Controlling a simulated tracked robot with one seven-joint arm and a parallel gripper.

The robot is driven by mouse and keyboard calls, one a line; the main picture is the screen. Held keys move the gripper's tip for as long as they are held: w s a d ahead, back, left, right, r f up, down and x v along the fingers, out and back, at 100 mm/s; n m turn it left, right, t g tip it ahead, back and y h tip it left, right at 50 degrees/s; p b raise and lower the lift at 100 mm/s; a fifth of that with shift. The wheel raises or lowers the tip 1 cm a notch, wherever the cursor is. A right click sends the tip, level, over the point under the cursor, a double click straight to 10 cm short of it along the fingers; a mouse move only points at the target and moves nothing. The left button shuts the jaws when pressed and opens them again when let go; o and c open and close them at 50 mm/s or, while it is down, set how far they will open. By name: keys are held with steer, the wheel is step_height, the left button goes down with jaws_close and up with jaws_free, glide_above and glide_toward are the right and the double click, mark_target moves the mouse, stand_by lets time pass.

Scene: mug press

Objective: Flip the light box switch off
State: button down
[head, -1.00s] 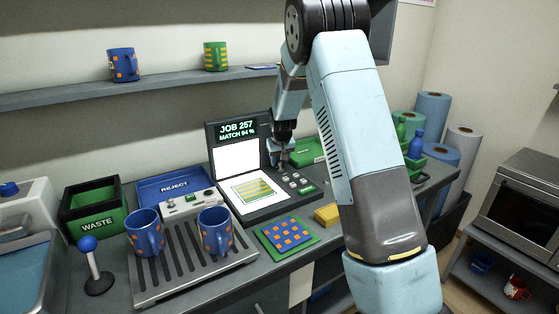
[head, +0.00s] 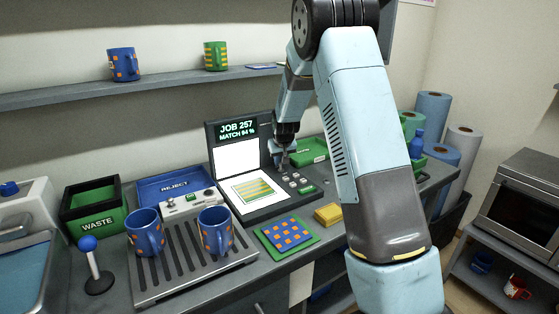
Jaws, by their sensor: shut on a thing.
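The light box (head: 262,205) is a dark console on the bench. Its upright white panel (head: 238,162) is lit, and a display above it reads JOB 257, MATCH 94 %. A sheet with green and yellow stripes (head: 255,190) lies on its flat bed. Buttons (head: 301,185) sit on the right side of the bed. My gripper (head: 283,162) points down at the back right of the console, behind the buttons. Its jaws are shut at the console, on what appears to be the light box switch; the fingers hide the switch itself.
Two blue mugs with orange spots (head: 146,233) stand on a slatted tray (head: 190,283) at the front left. A blue patterned square (head: 286,233) and a yellow sponge (head: 328,214) lie in front of the console. A green tray (head: 312,150) is right behind my gripper.

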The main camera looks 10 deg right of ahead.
mark_target(284, 174)
steer(key=shift+s+d+f+t+y, duration=0.1)
steer(key=shift+s+d+t+y, duration=0.2)
steer(key=shift+t, duration=0.4)
steer(key=shift+s+d+f+t+y, duration=0.1)
steer(key=shift+s+t, duration=0.3)
steer(key=shift+t, duration=0.3)
steer(key=shift+s+f+m+t+y, duration=0.2)
steer(key=shift+s+t, duration=0.15)
steer(key=shift+t, duration=0.4)
steer(key=shift+s+f+m+t+y, duration=0.1)
steer(key=shift+s+t+y, duration=0.15)
steer(key=shift+t, duration=0.5)
steer(key=shift+s+f, duration=0.1)
steer(key=shift+s, duration=0.05)
steer(key=c, duration=1)
jaws_free()
steer(key=shift+r, duration=0.2)
steer(key=v, duration=1.3)
steer(key=shift+s+d+f, duration=0.1)
steer(key=shift+s+d, duration=0.05)
steer(key=shift+s, duration=0.2)
